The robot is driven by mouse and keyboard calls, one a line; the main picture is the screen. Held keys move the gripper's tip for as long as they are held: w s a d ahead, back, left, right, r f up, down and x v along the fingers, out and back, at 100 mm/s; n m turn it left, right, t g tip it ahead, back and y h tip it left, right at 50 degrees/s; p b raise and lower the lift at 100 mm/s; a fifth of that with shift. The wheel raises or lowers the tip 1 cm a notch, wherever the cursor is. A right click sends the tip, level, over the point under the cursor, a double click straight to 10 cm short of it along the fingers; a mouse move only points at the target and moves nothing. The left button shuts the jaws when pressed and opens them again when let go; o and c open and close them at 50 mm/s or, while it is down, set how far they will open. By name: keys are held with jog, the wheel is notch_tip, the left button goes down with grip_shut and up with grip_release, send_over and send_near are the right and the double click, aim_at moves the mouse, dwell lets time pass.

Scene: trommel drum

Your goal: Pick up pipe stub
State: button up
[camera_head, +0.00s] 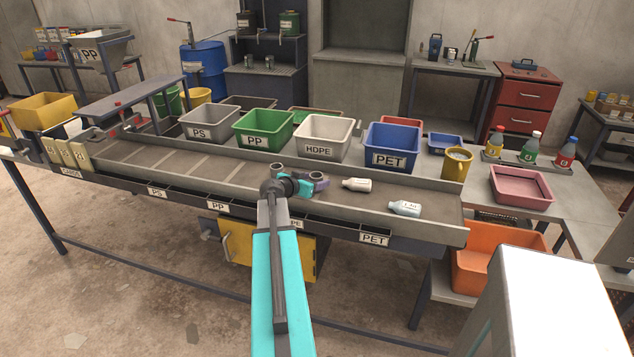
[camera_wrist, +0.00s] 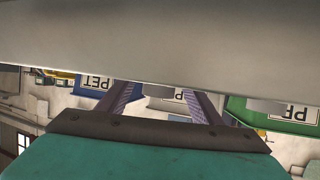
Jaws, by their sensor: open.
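My gripper (camera_head: 316,180) is over the sorting conveyor, its purple-grey fingers apart, with the arm reaching in from the front. In the wrist view, the two fingers (camera_wrist: 158,92) are spread with a gap between them, and I see nothing held there. The arm and wrist hide part of the belt (camera_head: 215,170). A broad grey surface fills the top of the wrist view and covers the fingertips' surroundings.
A white bottle (camera_head: 357,185) and a pale blue-white bottle (camera_head: 405,208) lie on the belt to the right. Behind stand the green PP bin (camera_head: 264,144), the HDPE bin (camera_head: 323,151) and the blue PET bin (camera_head: 392,160). A raised rail (camera_head: 400,229) runs along the belt's front.

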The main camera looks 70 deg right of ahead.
aim_at(321, 179)
jog(key=shift+s+d+f, duration=0.1)
jog(key=shift+d, duration=0.15)
jog(key=shift+p+x, duration=1.35)
jog(key=shift+x, duration=1.2)
jog(key=shift+a+f, duration=0.1)
jog(key=shift+c, duration=0.3)
jog(key=c, duration=1.1)
